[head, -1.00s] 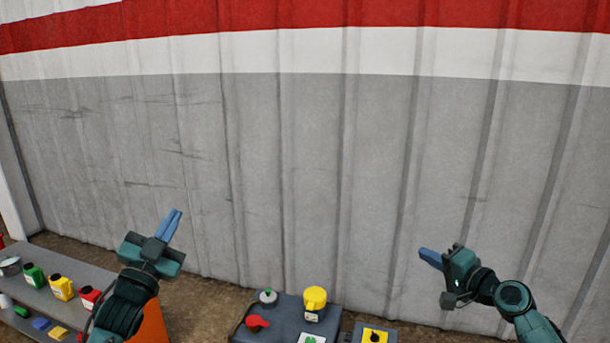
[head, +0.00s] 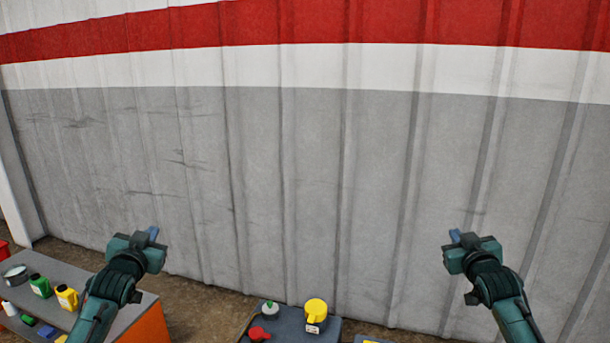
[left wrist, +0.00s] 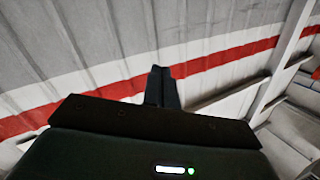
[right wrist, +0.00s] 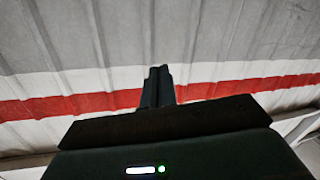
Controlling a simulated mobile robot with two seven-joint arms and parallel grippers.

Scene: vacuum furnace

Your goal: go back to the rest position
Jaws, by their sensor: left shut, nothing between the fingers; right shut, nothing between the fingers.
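My left gripper (head: 152,234) is raised in front of the grey wall at the left of the head view, with its blue fingers together and empty. Its closed fingers also show in the left wrist view (left wrist: 161,86). My right gripper (head: 455,237) is raised at about the same height at the right, shut and empty. Its closed fingers also show in the right wrist view (right wrist: 158,86). Both grippers are in the air and touch nothing that I can see.
The corrugated wall (head: 300,190) stands behind.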

